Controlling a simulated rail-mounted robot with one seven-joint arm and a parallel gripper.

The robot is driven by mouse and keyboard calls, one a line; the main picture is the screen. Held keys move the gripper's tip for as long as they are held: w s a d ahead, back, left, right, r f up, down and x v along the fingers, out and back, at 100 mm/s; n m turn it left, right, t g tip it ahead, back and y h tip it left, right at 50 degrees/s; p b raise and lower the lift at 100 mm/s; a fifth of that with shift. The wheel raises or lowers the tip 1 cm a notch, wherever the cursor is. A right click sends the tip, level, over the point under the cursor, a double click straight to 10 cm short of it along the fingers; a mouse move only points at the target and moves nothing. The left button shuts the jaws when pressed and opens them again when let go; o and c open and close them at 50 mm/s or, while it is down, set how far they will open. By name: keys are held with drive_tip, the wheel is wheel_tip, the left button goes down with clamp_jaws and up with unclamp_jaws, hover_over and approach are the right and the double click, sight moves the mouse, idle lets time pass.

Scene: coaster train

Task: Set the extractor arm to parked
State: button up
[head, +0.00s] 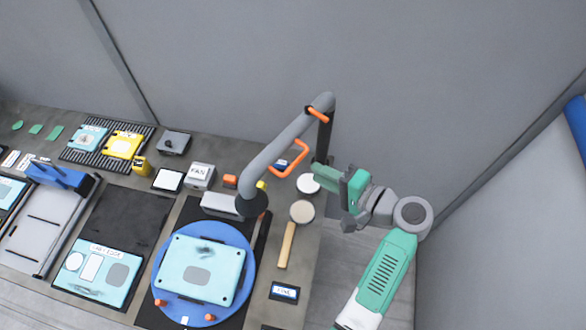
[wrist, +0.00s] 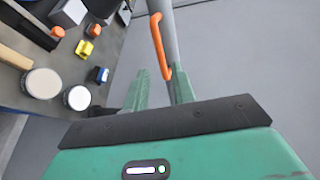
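The extractor arm (head: 285,143) is a thick grey tube. It slopes from an upper elbow with an orange band down left to a black hood (head: 252,205) beside the blue turntable. An orange loop handle (head: 290,162) sticks out from the tube's right side. My gripper (head: 328,176) is just right of the handle in the head view. In the wrist view my gripper (wrist: 160,88) has its two green fingers apart, with nothing clamped. The orange handle (wrist: 159,45) and grey tube (wrist: 168,22) appear ahead, the handle's lower end between the fingers in the picture; contact cannot be told.
The blue turntable (head: 247,285) carries a light-blue panel (head: 200,262). Round pale-topped pots (head: 302,211) and a wooden-handled tool (head: 287,247) lie near the bench's right edge. A FAN box (head: 200,175) stands behind.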

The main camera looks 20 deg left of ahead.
sight(297, 160)
drive_tip(key=p+x, duration=0.1)
drive_tip(key=x, duration=0.6)
drive_tip(key=shift+w+a+f, duration=0.1)
drive_tip(key=shift+w+a, duration=0.05)
drive_tip(key=shift+a, duration=0.2)
drive_tip(key=shift+c, duration=0.5)
clamp_jaws()
